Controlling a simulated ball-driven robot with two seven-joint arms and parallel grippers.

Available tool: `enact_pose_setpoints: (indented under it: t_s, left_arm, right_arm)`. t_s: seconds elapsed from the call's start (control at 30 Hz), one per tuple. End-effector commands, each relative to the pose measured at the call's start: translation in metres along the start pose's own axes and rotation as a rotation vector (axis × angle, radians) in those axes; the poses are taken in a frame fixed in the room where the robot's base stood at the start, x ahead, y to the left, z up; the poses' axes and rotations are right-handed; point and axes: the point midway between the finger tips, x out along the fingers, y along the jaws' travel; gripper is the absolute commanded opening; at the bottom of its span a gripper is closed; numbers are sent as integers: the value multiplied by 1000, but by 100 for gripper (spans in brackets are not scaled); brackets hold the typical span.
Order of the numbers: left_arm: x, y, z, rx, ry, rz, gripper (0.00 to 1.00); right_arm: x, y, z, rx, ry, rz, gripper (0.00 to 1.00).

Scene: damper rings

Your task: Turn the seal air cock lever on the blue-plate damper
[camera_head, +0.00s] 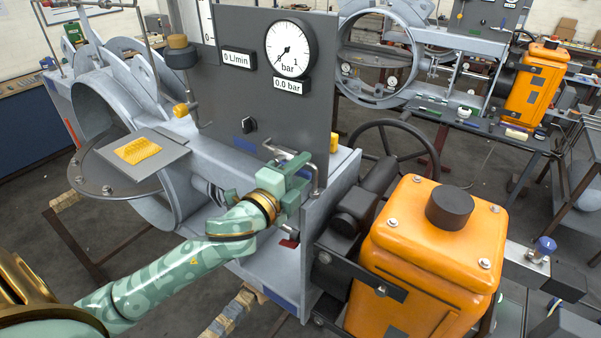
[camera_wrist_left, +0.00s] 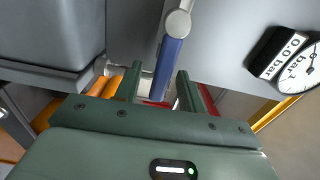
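In the left wrist view, a lever with a blue grip (camera_wrist_left: 167,62) and a round silver end runs down between the fingers of my left gripper (camera_wrist_left: 159,88). The fingers are apart, with a gap visible on each side of the grip. In the head view, my left gripper (camera_head: 302,166) is at the lower right edge of the grey panel (camera_head: 225,105); it hides most of the lever there. A small blue plate (camera_head: 244,141) is on the panel. My right gripper is in neither view.
The panel carries a round dial (camera_head: 289,47), a 0.0 bar display (camera_head: 289,86) and a black knob (camera_head: 250,125). An orange actuator box (camera_head: 425,250) and a black handwheel (camera_head: 397,128) stand right of my left gripper. A yellow pad (camera_head: 137,151) lies on the left plate.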

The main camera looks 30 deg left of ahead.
Motion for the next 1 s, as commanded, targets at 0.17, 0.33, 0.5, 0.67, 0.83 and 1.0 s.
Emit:
enact_pose_setpoints:
  t_s: [0.17, 0.33, 0.5, 0.67, 0.83, 1.0]
  left_arm:
    - [-6, 0, 0, -1, 0, 1, 40]
    - [-13, 0, 0, -2, 0, 0, 40]
    - [-18, 0, 0, -1, -1, 1, 40]
    - [-19, 0, 0, -1, -1, 0, 40]
    - [-20, 0, 0, -2, 0, 0, 40]
    - [-34, 0, 0, -3, 0, 3, 40]
  right_arm:
    - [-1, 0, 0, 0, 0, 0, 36]
    - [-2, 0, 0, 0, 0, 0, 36]
    - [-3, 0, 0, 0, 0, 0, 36]
    - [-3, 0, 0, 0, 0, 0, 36]
    - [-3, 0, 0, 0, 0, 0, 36]
    - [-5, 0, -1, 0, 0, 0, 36]
